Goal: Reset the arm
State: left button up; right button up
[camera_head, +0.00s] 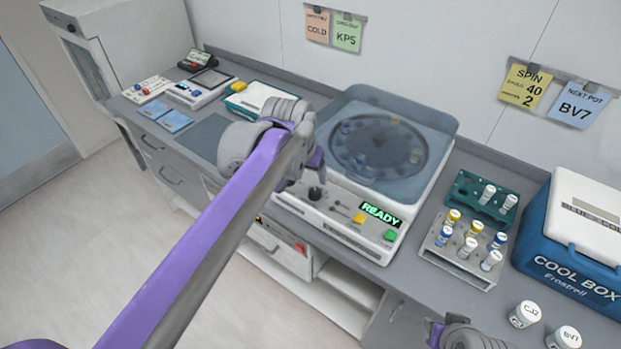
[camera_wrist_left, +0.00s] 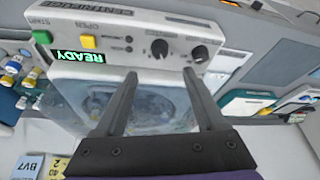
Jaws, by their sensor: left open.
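My left arm (camera_head: 215,235) reaches in from the lower left, its grey wrist joints in front of the centrifuge's left side. In the left wrist view my left gripper (camera_wrist_left: 160,76) is open, with nothing between its fingers. In the head view its fingers are hard to make out behind the arm. The centrifuge (camera_head: 335,215) has a tinted lid (camera_head: 433,105), which looks closed over the rotor. Its display (camera_head: 381,214) reads READY, also in the left wrist view (camera_wrist_left: 79,56). Only a grey and purple part of my right arm (camera_head: 468,339) shows at the bottom; its fingers are not seen.
Right of the centrifuge stand a tube rack (camera_head: 457,265) with several capped tubes, a green rack (camera_head: 468,188) and a blue cool box (camera_head: 570,235). Two white-lidded pots (camera_head: 524,314) (camera_head: 566,337) stand in front. A white-and-green box (camera_head: 258,97) and small devices (camera_head: 200,88) are on the left counter.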

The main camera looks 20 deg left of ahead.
pick_arm(q)
jog(key=shift+s+r, duration=0.1)
jog(key=shift+r, duration=0.05)
dwell(0.3)
jog(key=s+a+f, duration=0.1)
jog(key=s+f, duration=0.5)
jog(key=s, duration=0.4)
jog(key=s+a+f+n+t, duration=0.1)
jog(key=s+f, duration=0.6)
jog(key=s, duration=0.4)
jog(key=shift+a+f, duration=0.2)
jog(key=shift+a, duration=0.1)
